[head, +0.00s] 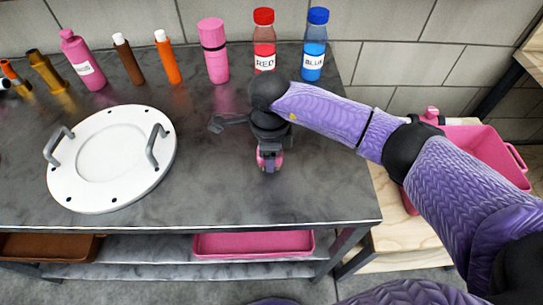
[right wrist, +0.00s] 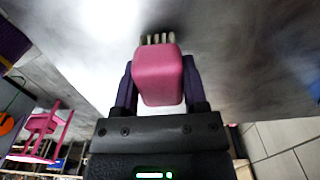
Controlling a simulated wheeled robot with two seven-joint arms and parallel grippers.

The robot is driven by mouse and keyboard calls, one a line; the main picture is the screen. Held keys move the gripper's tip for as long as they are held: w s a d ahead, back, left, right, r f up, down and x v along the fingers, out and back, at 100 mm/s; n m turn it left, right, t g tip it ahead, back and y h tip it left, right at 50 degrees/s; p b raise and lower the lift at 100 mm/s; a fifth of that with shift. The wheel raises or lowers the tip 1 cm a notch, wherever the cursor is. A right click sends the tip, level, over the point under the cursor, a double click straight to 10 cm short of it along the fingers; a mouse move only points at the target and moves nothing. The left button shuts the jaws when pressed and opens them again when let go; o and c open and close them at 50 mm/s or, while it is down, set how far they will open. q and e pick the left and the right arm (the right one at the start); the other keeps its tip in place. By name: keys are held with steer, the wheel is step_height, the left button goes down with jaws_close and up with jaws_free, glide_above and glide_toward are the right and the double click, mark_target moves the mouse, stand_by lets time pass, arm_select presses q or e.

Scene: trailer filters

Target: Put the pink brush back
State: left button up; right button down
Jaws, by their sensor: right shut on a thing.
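The pink brush (right wrist: 159,72) is held between the two fingers of my right gripper (right wrist: 157,88). Its pink block faces the right wrist camera and its pale bristles show at the far end, towards the grey table surface. In the head view the right gripper (head: 269,148) is over the right part of the dark table, with a little of the pink brush (head: 279,159) showing beneath it. Whether the bristles touch the table I cannot tell. My left gripper is not in view.
A white round plate with handles (head: 110,198) lies on the table (head: 220,200) at left. Bottles, including red (head: 264,42) and blue (head: 313,45), line the back. A pink tray (head: 253,245) sits on the lower shelf; a pink bin (head: 478,150) stands at right.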

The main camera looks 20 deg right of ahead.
steer(key=shift+f, duration=0.4)
steer(key=shift+c, duration=0.7)
jaws_free()
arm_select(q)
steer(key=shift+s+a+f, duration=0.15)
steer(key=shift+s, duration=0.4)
arm_select(e)
steer(key=shift+r, duration=0.3)
step_height(320, 180, up, 11)
steer(key=p, duration=0.3)
steer(key=shift+r+p, duration=0.2)
steer(key=shift+p, duration=0.15)
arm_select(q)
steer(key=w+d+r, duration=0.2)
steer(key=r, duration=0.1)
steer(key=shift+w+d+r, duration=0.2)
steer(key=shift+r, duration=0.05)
arm_select(e)
steer(key=shift+r, duration=0.2)
